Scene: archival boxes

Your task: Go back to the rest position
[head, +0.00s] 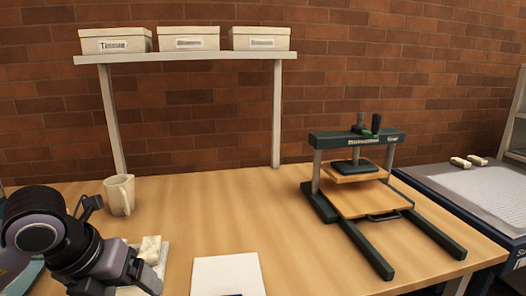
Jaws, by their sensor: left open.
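My left gripper (132,272) is at the lower left, at the end of my dark grey and purple arm, low over the wooden table (300,225). It is open. A small cream, lumpy object (150,248) and pale, flat material show right beside it, partly hidden by the gripper. I cannot tell whether they touch it. My right gripper is not in view. Three cream archival boxes, left (115,43), middle (188,40) and right (260,40), stand in a row on the raised white shelf (190,57), labels facing me.
A cream mug (119,196) stands behind my left arm. A white sheet (228,274) lies at the front middle. A dark green press (352,180) with wooden boards stands at the right. Beyond it is a grey-topped bench (480,188) with two small pale blocks. The table's centre is clear.

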